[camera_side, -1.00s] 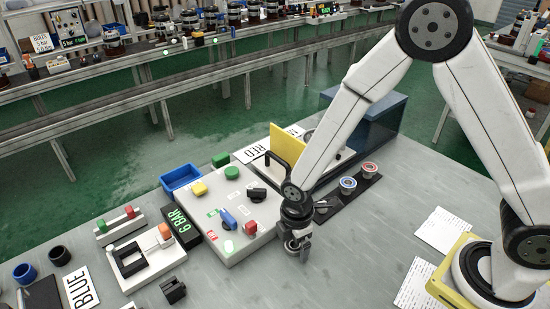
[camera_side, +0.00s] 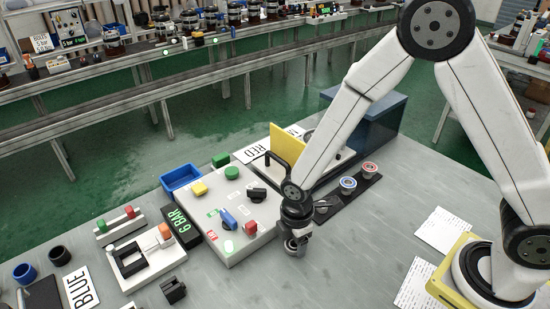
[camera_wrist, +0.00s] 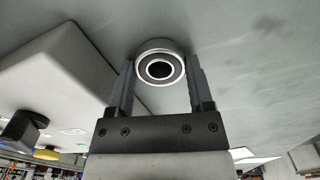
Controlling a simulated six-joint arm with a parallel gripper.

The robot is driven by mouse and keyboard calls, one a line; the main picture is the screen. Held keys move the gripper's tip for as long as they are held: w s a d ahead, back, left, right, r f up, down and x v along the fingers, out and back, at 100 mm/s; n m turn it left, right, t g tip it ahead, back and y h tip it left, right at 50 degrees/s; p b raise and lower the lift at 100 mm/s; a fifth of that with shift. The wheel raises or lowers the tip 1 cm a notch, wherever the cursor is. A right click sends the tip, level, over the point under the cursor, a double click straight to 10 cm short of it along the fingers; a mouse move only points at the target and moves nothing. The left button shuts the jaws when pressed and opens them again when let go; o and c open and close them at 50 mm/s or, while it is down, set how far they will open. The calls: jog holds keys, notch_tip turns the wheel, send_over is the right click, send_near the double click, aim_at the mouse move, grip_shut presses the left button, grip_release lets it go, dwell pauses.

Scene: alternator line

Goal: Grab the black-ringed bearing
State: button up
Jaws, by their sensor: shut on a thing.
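The black-ringed bearing (camera_wrist: 160,69) is a short silver ring with a black face ring and a dark bore. In the wrist view it sits between the tips of my gripper (camera_wrist: 160,82), one finger against each side. My gripper is shut on it. In the side view my gripper (camera_side: 297,247) points down low over the grey bench, just right of the white control panel's front corner. The bearing is small there and partly covered by the fingers. I cannot tell whether it still touches the bench.
The white control panel (camera_side: 215,247) with coloured buttons stands close left of my gripper. Behind it, a black strip (camera_side: 329,209) carries a blue-ringed bearing (camera_side: 348,186) and a red-ringed bearing (camera_side: 370,170). The bench to the right is clear up to some paper sheets (camera_side: 445,229).

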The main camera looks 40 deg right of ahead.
notch_tip(320, 180, up, 10)
dwell(0.7)
dwell(0.6)
